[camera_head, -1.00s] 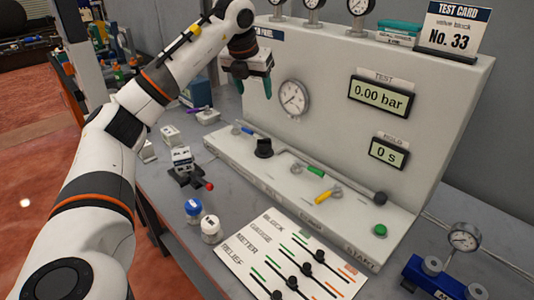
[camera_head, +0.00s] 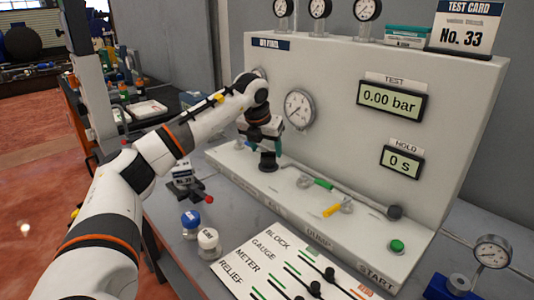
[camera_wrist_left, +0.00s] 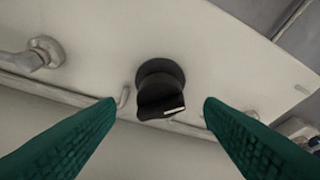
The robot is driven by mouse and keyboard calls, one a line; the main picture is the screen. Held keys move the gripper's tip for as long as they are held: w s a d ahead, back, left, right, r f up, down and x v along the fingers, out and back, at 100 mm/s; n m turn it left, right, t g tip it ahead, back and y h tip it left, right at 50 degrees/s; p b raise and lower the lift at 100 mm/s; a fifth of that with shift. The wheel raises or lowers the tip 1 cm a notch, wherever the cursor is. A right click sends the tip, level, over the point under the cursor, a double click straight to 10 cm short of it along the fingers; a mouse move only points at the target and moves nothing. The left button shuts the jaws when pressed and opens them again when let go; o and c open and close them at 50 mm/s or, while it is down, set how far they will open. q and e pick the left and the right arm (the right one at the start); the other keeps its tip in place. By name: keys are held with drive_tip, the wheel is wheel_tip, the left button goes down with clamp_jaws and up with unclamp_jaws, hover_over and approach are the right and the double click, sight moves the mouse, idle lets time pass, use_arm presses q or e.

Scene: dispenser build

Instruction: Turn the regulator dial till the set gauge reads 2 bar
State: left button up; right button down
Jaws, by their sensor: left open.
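The black regulator dial (camera_head: 268,161) stands on the sloped ledge of the test panel. In the left wrist view the dial (camera_wrist_left: 160,90) shows a white pointer mark and sits midway between the fingers. My left gripper (camera_head: 262,148) is just above the dial, and its green fingers (camera_wrist_left: 160,108) are spread on either side, apart from it. The round set gauge (camera_head: 299,109) is on the panel face, right of the gripper; its needle is too small to read surely. My right gripper is not in view.
A green start button (camera_head: 397,246) is farther right. The test display (camera_head: 390,101) reads 0.00 bar.

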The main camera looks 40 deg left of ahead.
sight(268, 156)
use_arm(q)
drive_tip(key=shift+x, duration=1.35)
drive_tip(key=shift+c, duration=0.5)
drive_tip(key=c, duration=0.9)
drive_tip(key=shift+o, duration=0.2)
